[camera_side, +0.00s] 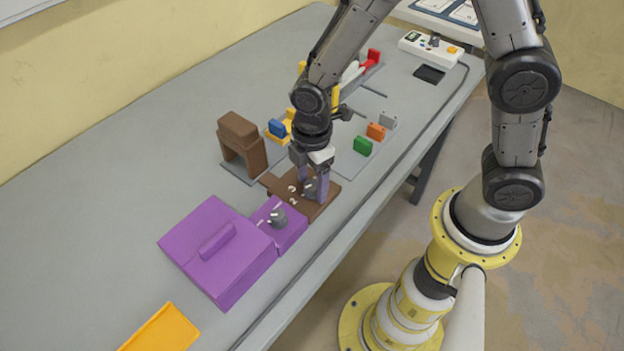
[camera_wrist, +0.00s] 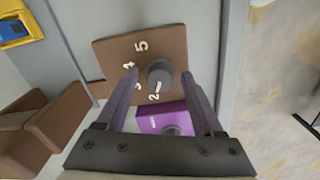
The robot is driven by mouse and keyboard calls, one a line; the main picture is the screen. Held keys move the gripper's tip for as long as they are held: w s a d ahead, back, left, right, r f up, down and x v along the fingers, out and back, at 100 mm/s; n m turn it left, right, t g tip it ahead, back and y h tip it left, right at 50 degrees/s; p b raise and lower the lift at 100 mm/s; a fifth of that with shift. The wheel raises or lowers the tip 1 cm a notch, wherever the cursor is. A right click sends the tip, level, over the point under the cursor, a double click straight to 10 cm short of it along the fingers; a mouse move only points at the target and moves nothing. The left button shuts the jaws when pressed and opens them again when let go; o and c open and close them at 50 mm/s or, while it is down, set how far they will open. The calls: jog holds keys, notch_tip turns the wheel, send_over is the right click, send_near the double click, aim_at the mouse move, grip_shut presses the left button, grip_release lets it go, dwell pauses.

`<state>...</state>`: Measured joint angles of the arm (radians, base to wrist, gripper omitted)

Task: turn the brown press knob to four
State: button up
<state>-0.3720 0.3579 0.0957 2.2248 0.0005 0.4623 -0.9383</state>
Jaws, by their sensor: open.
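The brown knob panel (camera_side: 318,208) lies flat on the table beside the purple box. In the wrist view the panel (camera_wrist: 108,60) carries white numerals, with 2, 3, 4 and 5 visible around a round dark grey knob (camera_wrist: 160,72). A white mark on the knob points toward the 2. My gripper (camera_side: 309,190) is low over the panel, pointing down. In the wrist view my gripper (camera_wrist: 160,76) is open, with one finger on each side of the knob. Whether the fingers touch it is unclear. In the side view the fingers partly hide the knob.
A purple box (camera_side: 220,250) with a smaller purple knob panel (camera_side: 290,236) stands to the left. A brown press-like stand (camera_side: 240,145) is behind the panel.

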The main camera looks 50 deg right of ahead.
jog(key=shift+c, duration=0.3)
grip_shut()
jog(key=m, duration=0.4)
jog(key=shift+m, duration=0.3)
jog(key=m, duration=0.4)
jog(key=shift+m, duration=0.3)
jog(key=m, duration=0.4)
jog(key=shift+m, duration=2.3)
jog(key=shift+a, duration=0.1)
